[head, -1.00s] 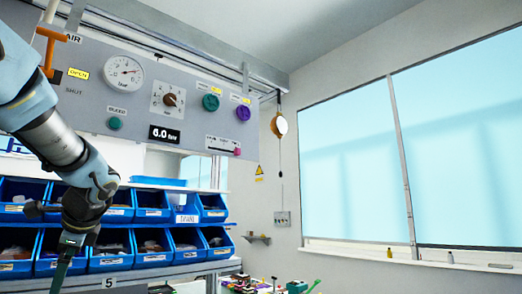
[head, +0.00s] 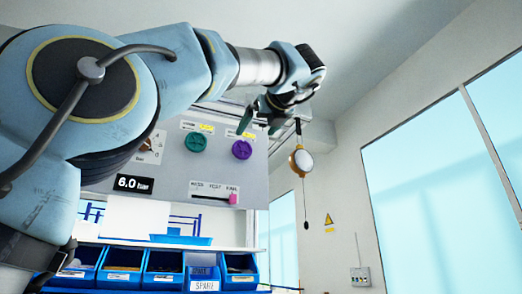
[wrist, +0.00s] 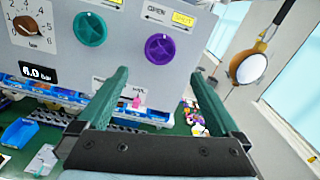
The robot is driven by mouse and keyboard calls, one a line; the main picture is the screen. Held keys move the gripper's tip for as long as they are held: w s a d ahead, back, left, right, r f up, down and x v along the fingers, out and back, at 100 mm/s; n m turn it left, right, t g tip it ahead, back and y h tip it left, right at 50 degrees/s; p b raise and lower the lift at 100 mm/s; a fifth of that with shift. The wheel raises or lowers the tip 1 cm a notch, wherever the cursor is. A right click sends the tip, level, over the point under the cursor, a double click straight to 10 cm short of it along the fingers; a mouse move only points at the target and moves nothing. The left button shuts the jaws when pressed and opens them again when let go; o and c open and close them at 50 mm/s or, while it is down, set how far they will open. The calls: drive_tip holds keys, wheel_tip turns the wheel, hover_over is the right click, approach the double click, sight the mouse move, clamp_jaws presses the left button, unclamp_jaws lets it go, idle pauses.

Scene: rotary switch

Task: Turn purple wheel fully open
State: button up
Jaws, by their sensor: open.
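The purple wheel (head: 241,150) is a round knob on the grey panel, right of a teal wheel. It also shows in the wrist view (wrist: 159,48), with a label above it reading OPEN and a yellow SHUT plate (wrist: 184,19). My gripper (head: 252,118) is up near the panel's top right corner, just above the purple wheel in the head view. In the wrist view my gripper (wrist: 158,88) has its two green fingers spread wide and empty. The purple wheel appears beyond and between the fingertips, apart from them.
The teal wheel (head: 195,142) sits left of the purple one. Below are a slider with a pink knob (head: 233,198) and a 6.0 bar display (head: 134,184). A round orange-rimmed lamp-like object (head: 301,161) hangs right of the panel. Blue bins (head: 200,272) stand below.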

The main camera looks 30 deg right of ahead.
sight(243, 149)
drive_tip(key=w+p, duration=0.1)
drive_tip(key=w, duration=0.2)
drive_tip(key=w+p, duration=0.1)
drive_tip(key=w, duration=0.2)
drive_tip(key=w+d+p, duration=0.1)
drive_tip(key=w, duration=0.2)
drive_tip(key=shift+w+d+r, duration=0.1)
drive_tip(key=shift+w+r, duration=0.1)
drive_tip(key=shift+w, duration=0.1)
drive_tip(key=shift+w+f+p, duration=0.1)
drive_tip(key=shift+w+p, duration=0.25)
drive_tip(key=shift+w, duration=0.2)
drive_tip(key=c, duration=1.2)
drive_tip(key=shift+c, duration=0.2)
